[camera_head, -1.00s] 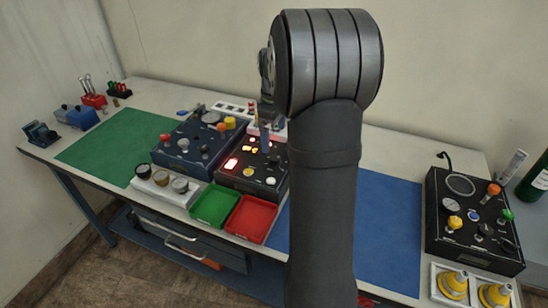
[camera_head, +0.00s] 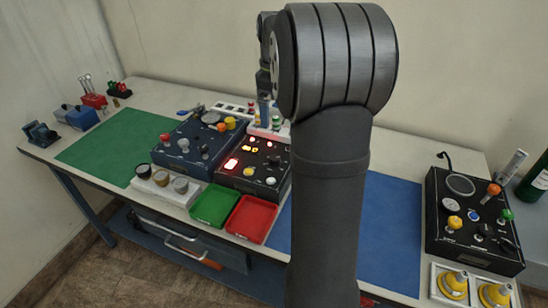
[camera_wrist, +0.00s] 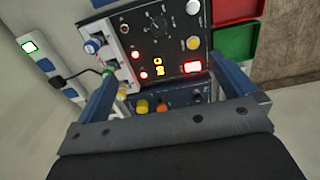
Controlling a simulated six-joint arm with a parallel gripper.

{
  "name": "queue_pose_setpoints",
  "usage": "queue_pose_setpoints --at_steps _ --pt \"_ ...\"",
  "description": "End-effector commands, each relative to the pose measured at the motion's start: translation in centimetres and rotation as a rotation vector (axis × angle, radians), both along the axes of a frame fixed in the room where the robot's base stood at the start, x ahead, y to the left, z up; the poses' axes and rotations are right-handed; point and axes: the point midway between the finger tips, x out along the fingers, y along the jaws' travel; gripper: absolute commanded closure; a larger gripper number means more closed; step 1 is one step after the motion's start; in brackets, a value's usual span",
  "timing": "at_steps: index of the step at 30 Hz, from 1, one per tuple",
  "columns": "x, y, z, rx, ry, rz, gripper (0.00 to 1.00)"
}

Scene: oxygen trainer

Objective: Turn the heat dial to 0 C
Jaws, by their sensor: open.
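The black control panel (camera_head: 237,181) stands mid-table with lit red and amber displays; it also shows in the wrist view (camera_wrist: 172,45). A black knob (camera_wrist: 159,19) sits on it near the top of the wrist view, beside a white and a yellow button. It looks like the heat dial, but its label and setting are too small to read. My gripper (camera_wrist: 163,70) is open and empty, its two blue fingers apart above the panel. In the head view my gripper (camera_head: 264,112) is above the panel's back edge, partly hidden by my arm.
A blue panel (camera_head: 189,151) with knobs stands left of the black one. A white strip (camera_wrist: 107,50) with coloured connectors runs beside it. Green (camera_head: 213,221) and red (camera_head: 248,238) trays lie in front. The blue mat (camera_head: 395,225) is clear.

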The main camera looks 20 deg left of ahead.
Motion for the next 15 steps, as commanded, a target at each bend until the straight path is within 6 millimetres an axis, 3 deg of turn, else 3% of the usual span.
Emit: queue_pose_setpoints --at_steps 5,13,15 --pt "0.0 0.0 1.6 -0.001 0.001 0.0 0.0" --pt "0.0 0.0 1.8 -0.001 0.001 0.0 0.0" --pt "0.0 0.0 1.8 -0.001 0.001 0.0 0.1"
